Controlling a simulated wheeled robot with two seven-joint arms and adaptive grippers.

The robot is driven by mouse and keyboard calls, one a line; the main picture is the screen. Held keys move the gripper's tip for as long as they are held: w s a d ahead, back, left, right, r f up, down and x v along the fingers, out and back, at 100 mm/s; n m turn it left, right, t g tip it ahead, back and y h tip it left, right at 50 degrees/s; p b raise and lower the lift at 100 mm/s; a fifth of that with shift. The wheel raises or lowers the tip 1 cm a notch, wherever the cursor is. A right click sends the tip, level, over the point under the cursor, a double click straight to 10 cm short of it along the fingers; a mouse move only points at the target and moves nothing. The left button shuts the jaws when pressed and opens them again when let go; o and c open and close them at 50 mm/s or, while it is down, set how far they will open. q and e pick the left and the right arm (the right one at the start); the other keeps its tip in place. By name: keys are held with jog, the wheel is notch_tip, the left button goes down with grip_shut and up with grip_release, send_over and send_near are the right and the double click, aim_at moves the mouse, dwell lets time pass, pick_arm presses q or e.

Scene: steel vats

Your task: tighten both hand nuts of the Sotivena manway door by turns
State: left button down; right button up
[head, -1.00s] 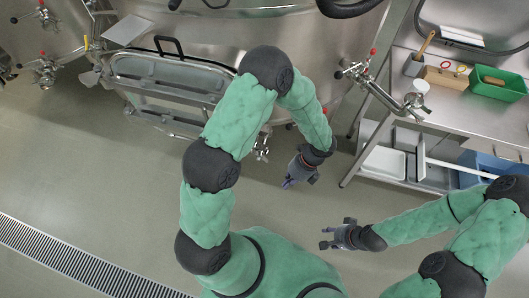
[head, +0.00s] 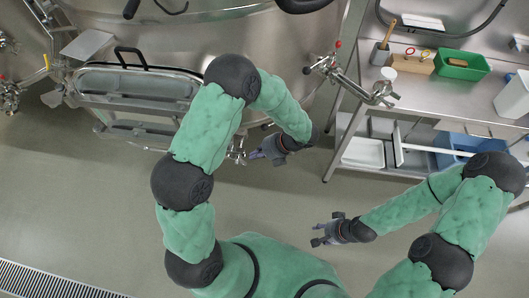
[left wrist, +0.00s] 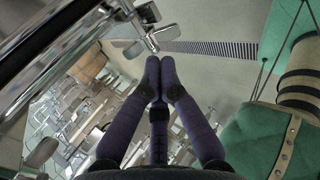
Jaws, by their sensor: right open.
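The manway door (head: 135,82) is a steel oblong door with a black handle, low on the vat at the left of the head view. A shiny winged hand nut (head: 237,155) shows at its right side; a winged nut also shows in the left wrist view (left wrist: 152,40), just beyond my fingertips. I cannot clearly make out the second nut. My left gripper (head: 256,154) is just right of the nut; in the left wrist view its fingertips (left wrist: 160,62) are together, with nothing seen between them. My right gripper (head: 318,234) is open and empty over the floor.
A steel bench (head: 440,95) at the right holds a green bin (head: 462,66) and tools. A valve pipe with red handle (head: 335,72) juts out above my left gripper. A floor drain (head: 50,280) lies at lower left. The floor before the door is clear.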

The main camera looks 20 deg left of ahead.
aim_at(245, 163)
pick_arm(q)
jog(key=shift+b+x, duration=0.8)
jog(key=shift+x, duration=1.95)
jog(key=shift+d+f, duration=0.15)
jog(key=shift+f, duration=0.1)
jog(key=shift+f+g+y, duration=0.15)
jog(key=shift+g+y, duration=0.15)
jog(key=shift+y, duration=0.6)
jog(key=shift+f+y, duration=0.15)
jog(key=shift+y, duration=0.45)
jog(key=shift+f+g+y, duration=0.3)
jog(key=shift+y, duration=0.5)
jog(key=shift+f, duration=0.7)
jog(key=shift+s+a+f+p, duration=0.1)
jog(key=shift+a+f+p, duration=0.2)
jog(key=shift+a+f, duration=0.3)
